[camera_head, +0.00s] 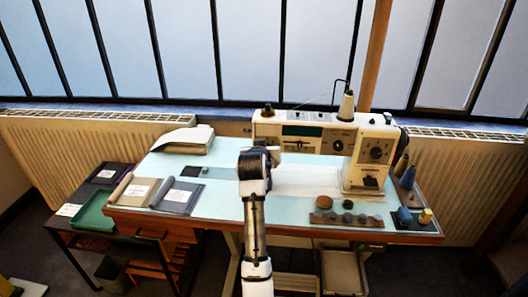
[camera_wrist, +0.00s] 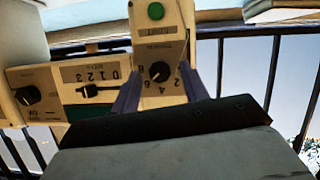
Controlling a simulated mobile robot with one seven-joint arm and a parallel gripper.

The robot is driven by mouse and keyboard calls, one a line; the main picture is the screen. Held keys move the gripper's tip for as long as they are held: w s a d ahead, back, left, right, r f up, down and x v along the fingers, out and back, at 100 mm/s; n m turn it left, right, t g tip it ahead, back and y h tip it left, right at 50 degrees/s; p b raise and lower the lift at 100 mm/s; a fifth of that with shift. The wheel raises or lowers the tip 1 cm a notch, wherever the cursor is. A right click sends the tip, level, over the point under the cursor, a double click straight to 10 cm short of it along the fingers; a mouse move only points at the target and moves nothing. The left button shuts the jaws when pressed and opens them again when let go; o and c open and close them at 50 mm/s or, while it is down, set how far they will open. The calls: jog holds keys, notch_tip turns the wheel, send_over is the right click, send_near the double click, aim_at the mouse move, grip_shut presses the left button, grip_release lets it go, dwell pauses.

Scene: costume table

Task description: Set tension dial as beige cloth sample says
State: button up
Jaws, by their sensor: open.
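The beige cloth sample (camera_head: 121,188) lies at the table's left end with a white card whose writing is too small to read. The sewing machine (camera_head: 358,128) stands at the table's right. In the wrist view, upside down, a black dial (camera_wrist: 158,72) sits on the machine's left-end panel, with numbers including 2, 4 and 6 around it. Its label is unreadable, and I cannot tell its setting. My gripper (camera_wrist: 158,88) is open, its two fingers either side of the dial in this view; contact cannot be told. In the head view my arm hides this dial.
A grey sample (camera_head: 177,196) with a card lies beside the beige one. A second knob (camera_wrist: 28,96) and a 0-to-3 slider (camera_wrist: 88,91) are on the machine front. A dark strip with round pieces (camera_head: 346,219) lies at the front right. The table's middle is mostly clear.

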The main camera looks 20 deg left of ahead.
jog(key=b+v, duration=0.2)
jog(key=v, duration=1.1)
jog(key=shift+s, duration=0.35)
jog(key=shift+r, duration=0.1)
